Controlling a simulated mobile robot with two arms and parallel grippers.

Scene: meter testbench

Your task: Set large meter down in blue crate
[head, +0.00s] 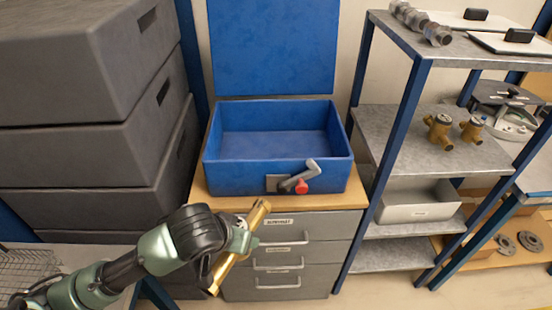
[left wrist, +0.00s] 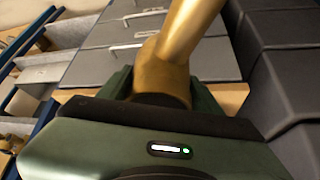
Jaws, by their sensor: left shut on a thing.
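The large meter is a long brass body (head: 229,265), tilted, in front of the drawer cabinet. My left gripper (head: 243,238) is shut on it near its middle. In the left wrist view the brass meter (left wrist: 178,55) rises from between the fingers of the gripper (left wrist: 160,92). The blue crate (head: 279,175) stands on the wooden cabinet top, behind and above the meter. Its lid (head: 273,45) is raised at the back, and its visible inside is empty. A latch with a red knob (head: 301,187) is on its front. My right gripper is not in view.
Dark grey stacked boxes (head: 70,70) stand close on the left. A metal shelf with blue posts (head: 402,125) stands on the right, holding brass fittings (head: 438,130) and a grey bin (head: 415,206). Drawer handles (head: 278,260) stick out from the cabinet front.

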